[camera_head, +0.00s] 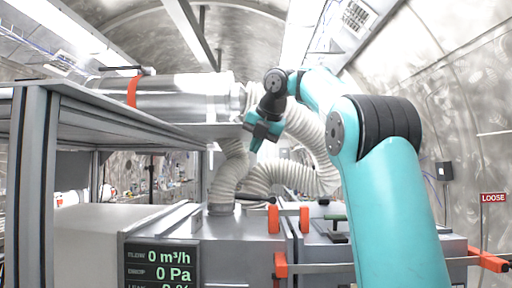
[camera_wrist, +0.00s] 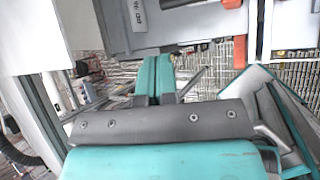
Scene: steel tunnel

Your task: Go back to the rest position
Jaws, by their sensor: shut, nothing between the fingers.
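My teal arm rises on the right of the head view and bends over toward the middle. My gripper (camera_head: 256,143) hangs at its end, tilted down and to the left, above the grey cabinet (camera_head: 258,232) and in front of the ribbed hoses. In the wrist view my gripper (camera_wrist: 155,72) shows two teal fingers side by side. They are shut with nothing held between them.
A metal shelf frame (camera_head: 38,190) stands at the left. A steel cylinder with an orange band (camera_head: 133,92) lies behind it. Ribbed hoses (camera_head: 270,178) run behind my gripper. A display (camera_head: 161,266) and orange clamps (camera_head: 281,268) are at the front.

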